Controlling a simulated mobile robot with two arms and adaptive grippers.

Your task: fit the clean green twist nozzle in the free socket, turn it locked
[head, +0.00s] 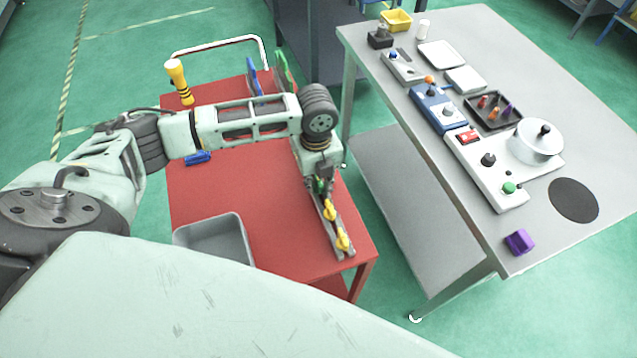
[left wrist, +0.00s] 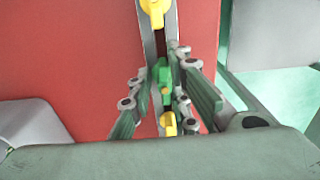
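The green twist nozzle (head: 321,186) is at the narrow metal rail (head: 335,232) on the red cart's right side. It also shows in the left wrist view (left wrist: 163,80), between yellow nozzles above (left wrist: 153,10) and below (left wrist: 168,124) it. I cannot tell whether it is seated or locked. In the head view, two yellow nozzles (head: 330,210) stand on the rail nearer to me. My left gripper (left wrist: 168,92) points down over the rail with its fingers apart, one each side of the green nozzle, with gaps visible. The free socket cannot be made out. My right gripper is not in view.
The red cart top (head: 285,220) carries a grey bin (head: 240,245), a blue item (head: 198,158) and a yellow-handled tool (head: 176,75). A grey workbench (head: 470,25) with devices, trays and a pot (head: 538,143) stands to the right, across a gap. The cart's middle is clear.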

